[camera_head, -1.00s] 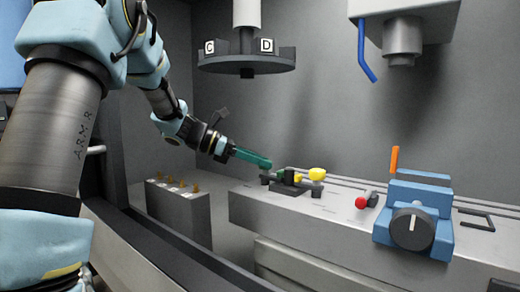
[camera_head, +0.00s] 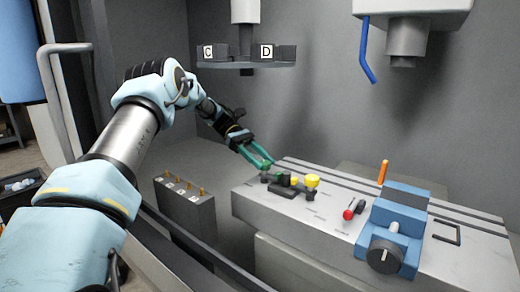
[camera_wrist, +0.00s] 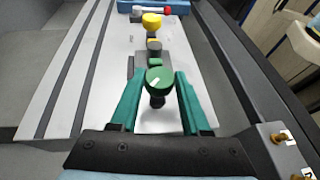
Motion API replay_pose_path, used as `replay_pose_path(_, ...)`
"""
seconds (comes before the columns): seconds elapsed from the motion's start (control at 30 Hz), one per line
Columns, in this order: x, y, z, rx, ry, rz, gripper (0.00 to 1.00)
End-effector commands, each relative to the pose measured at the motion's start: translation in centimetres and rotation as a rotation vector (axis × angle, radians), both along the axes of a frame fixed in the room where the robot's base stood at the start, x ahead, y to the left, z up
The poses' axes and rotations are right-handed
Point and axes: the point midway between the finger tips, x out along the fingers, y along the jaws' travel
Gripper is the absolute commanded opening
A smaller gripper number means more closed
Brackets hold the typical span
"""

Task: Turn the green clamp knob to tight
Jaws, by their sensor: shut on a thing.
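The green clamp knob (camera_wrist: 159,79) sits between the two green fingers of my gripper (camera_wrist: 160,88) in the wrist view. It is round, with a short white mark on its top and a dark stem below. My gripper is shut on it, one finger on each side. In the head view my gripper (camera_head: 262,161) reaches down to the left end of a dark clamp fixture (camera_head: 288,192) on the grey machine table (camera_head: 262,206). There the fingers mostly hide the knob.
Yellow knobs (camera_head: 312,180) stand on the same fixture. A red-ended lever (camera_head: 348,214), an orange handle (camera_head: 383,172) and a blue vise (camera_head: 400,220) are to the right. A grey block with several brass pins (camera_head: 188,205) stands left. A tool carousel (camera_head: 247,65) hangs above.

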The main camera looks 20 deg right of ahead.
Motion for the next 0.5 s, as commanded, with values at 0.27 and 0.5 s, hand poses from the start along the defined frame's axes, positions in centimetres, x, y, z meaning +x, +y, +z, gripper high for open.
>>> replay_pose_path(0.27,0.06,-0.30,0.16,-0.002,-0.001,-0.144,0.00)
replay_pose_path(0.5,0.05,-0.37,0.06,-0.002,-0.001,-0.197,0.00)
